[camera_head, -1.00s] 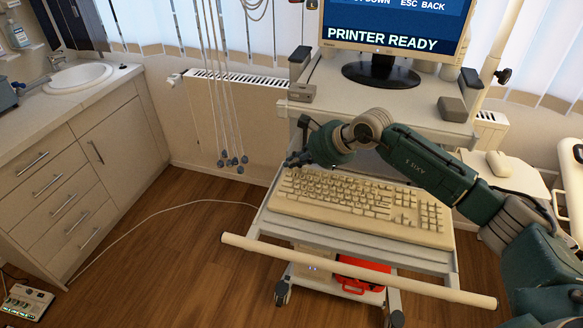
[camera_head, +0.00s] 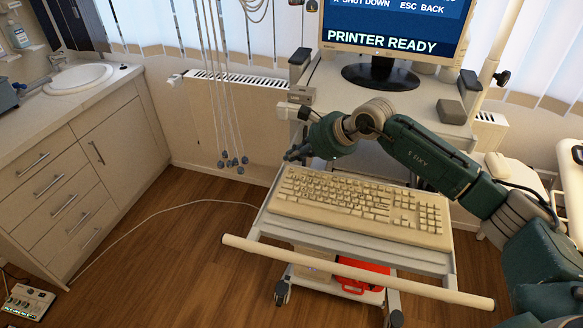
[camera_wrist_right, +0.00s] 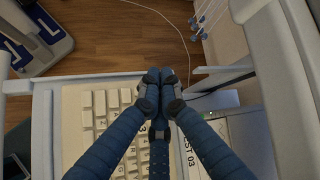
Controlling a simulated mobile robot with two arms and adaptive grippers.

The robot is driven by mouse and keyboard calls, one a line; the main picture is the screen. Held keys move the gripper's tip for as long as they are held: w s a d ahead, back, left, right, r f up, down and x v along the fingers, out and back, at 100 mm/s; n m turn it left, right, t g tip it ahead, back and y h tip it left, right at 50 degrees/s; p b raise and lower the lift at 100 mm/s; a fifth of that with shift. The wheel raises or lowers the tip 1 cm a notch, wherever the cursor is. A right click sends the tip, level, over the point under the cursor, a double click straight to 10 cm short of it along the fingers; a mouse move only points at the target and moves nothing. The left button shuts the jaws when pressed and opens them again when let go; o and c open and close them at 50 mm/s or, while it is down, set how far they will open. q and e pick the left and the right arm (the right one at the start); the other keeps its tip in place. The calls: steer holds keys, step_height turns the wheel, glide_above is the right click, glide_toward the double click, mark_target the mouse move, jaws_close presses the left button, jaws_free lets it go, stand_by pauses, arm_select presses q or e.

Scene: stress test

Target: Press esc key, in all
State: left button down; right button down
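A beige keyboard (camera_head: 350,205) lies on the pull-out shelf of a cart; its left end with the key rows also shows in the right wrist view (camera_wrist_right: 72,135). My right gripper (camera_head: 290,155) hangs over the back left corner of the keyboard, where the esc key would be, and hides part of that corner from the wrist camera. In the right wrist view my right gripper's fingertips (camera_wrist_right: 160,88) are together with nothing between them. I cannot tell whether they touch a key. A monitor (camera_head: 395,25) behind reads "PRINTER READY" and "ESC BACK". My left gripper is not in view.
The cart shelf (camera_head: 262,225) has a long pale handle bar (camera_head: 350,270) in front. A small grey box (camera_head: 451,111) stands on the upper shelf. A sink cabinet (camera_head: 85,170) is at the left. Open wooden floor lies between.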

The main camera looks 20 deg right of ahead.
mark_target(293, 171)
steer(key=shift+r+p, duration=0.55)
steer(key=shift+r, duration=1.3)
